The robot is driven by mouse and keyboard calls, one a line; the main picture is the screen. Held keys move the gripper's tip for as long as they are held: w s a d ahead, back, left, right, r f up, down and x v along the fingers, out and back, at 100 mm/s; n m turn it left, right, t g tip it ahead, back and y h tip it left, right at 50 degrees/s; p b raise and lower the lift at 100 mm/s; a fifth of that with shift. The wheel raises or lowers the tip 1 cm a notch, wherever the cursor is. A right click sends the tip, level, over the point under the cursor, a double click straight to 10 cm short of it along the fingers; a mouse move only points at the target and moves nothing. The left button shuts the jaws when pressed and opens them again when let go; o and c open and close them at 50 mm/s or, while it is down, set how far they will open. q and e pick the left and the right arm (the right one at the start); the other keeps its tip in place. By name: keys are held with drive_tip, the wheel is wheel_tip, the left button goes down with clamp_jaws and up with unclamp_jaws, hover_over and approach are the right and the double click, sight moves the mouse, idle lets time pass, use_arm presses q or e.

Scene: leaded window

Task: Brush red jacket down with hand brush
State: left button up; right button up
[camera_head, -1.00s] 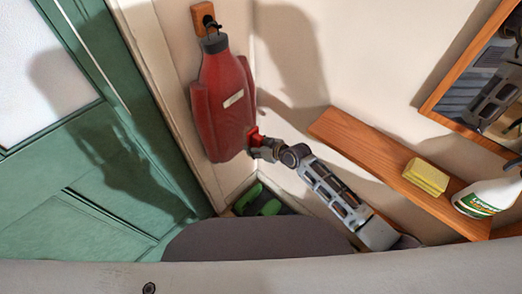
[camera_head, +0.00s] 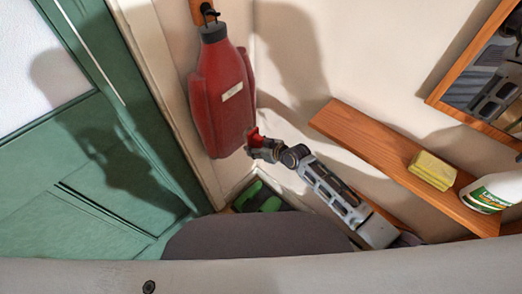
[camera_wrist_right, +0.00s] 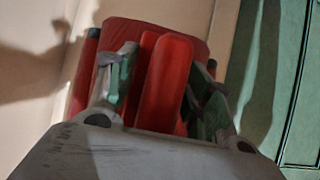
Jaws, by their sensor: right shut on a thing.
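The red jacket (camera_head: 222,105) hangs by its dark collar from a hook on a wooden block at the top of the head view. A pale label shows on its front. My right gripper (camera_head: 260,147) is at the jacket's lower right edge, shut on the red hand brush (camera_head: 253,137). In the right wrist view the brush (camera_wrist_right: 165,80) stands between the two fingers, with the jacket (camera_wrist_right: 125,30) behind it. Whether the brush touches the jacket I cannot tell. The bristles are not clearly seen. My left gripper is not in view.
A wooden shelf (camera_head: 365,148) on the right holds a yellow sponge (camera_head: 432,171) and a white spray bottle (camera_head: 490,191). A wood-framed mirror (camera_head: 440,100) is above it. A green door (camera_head: 110,190) is at left. Green items (camera_head: 262,198) sit low in the corner.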

sight(255, 141)
drive_tip(key=shift+r, duration=0.1)
idle(0.3)
drive_tip(key=shift+r+p, duration=1.95)
drive_tip(key=shift+f, duration=0.15)
drive_tip(key=shift+f+b, duration=1.55)
drive_tip(key=shift+f, duration=0.4)
drive_tip(key=shift+r, duration=0.2)
drive_tip(key=shift+r+p, duration=1.9)
drive_tip(key=shift+f, duration=0.1)
